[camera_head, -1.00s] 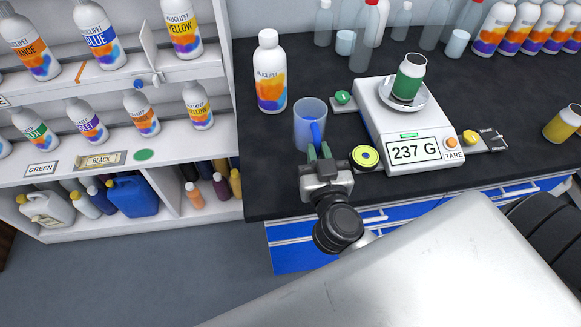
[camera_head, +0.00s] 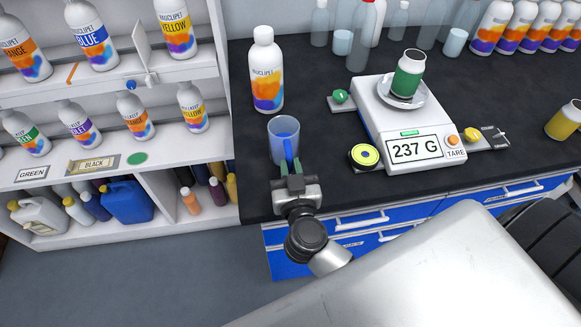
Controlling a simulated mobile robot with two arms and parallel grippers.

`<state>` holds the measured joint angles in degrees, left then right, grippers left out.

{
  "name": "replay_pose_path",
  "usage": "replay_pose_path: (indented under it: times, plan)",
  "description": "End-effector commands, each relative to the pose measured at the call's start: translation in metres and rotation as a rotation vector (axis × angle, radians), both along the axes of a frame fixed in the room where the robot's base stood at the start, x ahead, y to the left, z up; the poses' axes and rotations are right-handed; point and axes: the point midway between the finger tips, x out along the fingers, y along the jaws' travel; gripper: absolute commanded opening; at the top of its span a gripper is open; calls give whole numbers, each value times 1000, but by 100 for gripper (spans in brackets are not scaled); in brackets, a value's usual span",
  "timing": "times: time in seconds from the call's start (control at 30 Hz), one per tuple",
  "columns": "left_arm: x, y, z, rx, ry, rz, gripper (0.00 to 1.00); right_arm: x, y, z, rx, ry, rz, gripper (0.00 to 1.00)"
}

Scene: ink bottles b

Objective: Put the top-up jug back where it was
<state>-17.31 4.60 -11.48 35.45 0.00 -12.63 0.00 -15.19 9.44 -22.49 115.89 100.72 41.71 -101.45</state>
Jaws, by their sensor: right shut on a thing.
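The top-up jug (camera_head: 281,131) is a translucent blue jug with a blue handle, upright near the counter's left end. My right gripper (camera_head: 291,172) is shut on its handle from the near side. I cannot tell whether the jug's base touches the counter. My left gripper is out of view.
The dark counter (camera_head: 320,105) holds a white bottle (camera_head: 266,72) behind the jug. A yellow-green round lid (camera_head: 364,157) lies between jug and scale. Shelves of ink bottles (camera_head: 88,36) stand left.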

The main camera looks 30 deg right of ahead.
Motion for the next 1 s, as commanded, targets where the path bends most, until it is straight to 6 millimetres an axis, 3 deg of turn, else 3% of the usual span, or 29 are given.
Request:
replay_pose_path:
  times: [0.07, 0.1, 0.23, 0.63, 1.0]
  plan:
    - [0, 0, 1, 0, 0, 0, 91, 0, 0, -1, -1, -1, 0, 0]
    - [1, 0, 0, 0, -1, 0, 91, 0, 0, -2, 0, 1, 0, 20]
    - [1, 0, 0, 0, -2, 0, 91, 0, 0, -2, 0, 1, 0, 40]
    - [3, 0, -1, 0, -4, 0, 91, -7, 2, 0, 1, 2, 1, 41]
    - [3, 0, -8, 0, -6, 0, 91, -78, 23, -3, 1, 5, 1, 41]
